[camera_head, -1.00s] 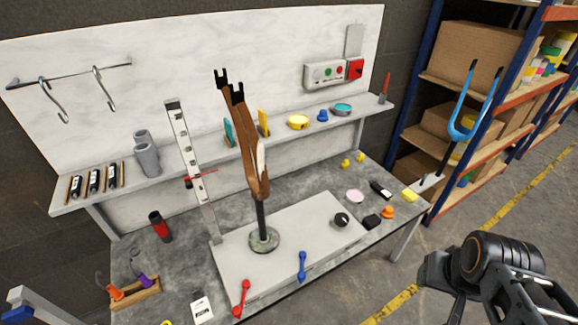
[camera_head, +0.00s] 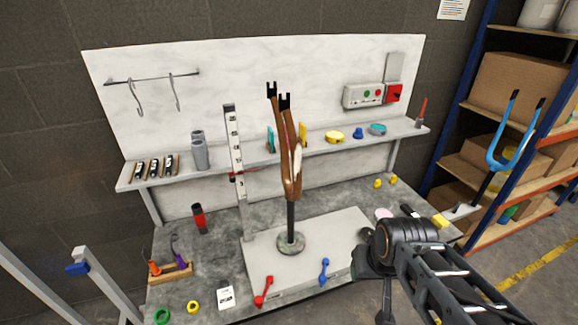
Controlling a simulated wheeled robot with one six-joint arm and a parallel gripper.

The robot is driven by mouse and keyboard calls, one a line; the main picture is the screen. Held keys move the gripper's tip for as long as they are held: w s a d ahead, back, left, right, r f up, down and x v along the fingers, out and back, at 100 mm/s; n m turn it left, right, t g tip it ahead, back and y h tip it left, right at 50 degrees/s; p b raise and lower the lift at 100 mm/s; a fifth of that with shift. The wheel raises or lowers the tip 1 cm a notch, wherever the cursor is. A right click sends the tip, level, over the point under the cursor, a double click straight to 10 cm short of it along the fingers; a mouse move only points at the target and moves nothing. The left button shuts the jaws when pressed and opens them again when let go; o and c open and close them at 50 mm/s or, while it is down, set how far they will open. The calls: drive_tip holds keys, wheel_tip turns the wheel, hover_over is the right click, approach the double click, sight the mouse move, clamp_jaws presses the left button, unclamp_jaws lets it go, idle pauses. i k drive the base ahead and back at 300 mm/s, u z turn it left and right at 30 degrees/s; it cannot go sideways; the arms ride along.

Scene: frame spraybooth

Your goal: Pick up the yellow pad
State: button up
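A thin yellow pad (camera_head: 303,135) stands upright on the shelf, behind and just right of the brown forked frame. A teal pad (camera_head: 270,140) stands upright to its left. A small yellow block (camera_head: 440,221) lies on the bench's right end; I cannot tell whether it is also a pad. My gripper (camera_head: 372,285) is at the lower right, in front of the bench's right part and well apart from the upright yellow pad. Its fingers are dark and partly hidden by my arm, so I cannot tell whether they are open or shut.
The brown forked frame (camera_head: 288,165) stands upright on a post mid-bench. A tall perforated strip (camera_head: 236,165) stands left of it. A yellow round tin (camera_head: 335,137) and blue knob (camera_head: 358,133) sit on the shelf. A red-handled tool (camera_head: 264,291) lies at the bench front.

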sight(438, 220)
drive_tip(key=z, duration=1.95)
drive_tip(key=i, duration=2.35)
drive_tip(key=u, duration=3.35)
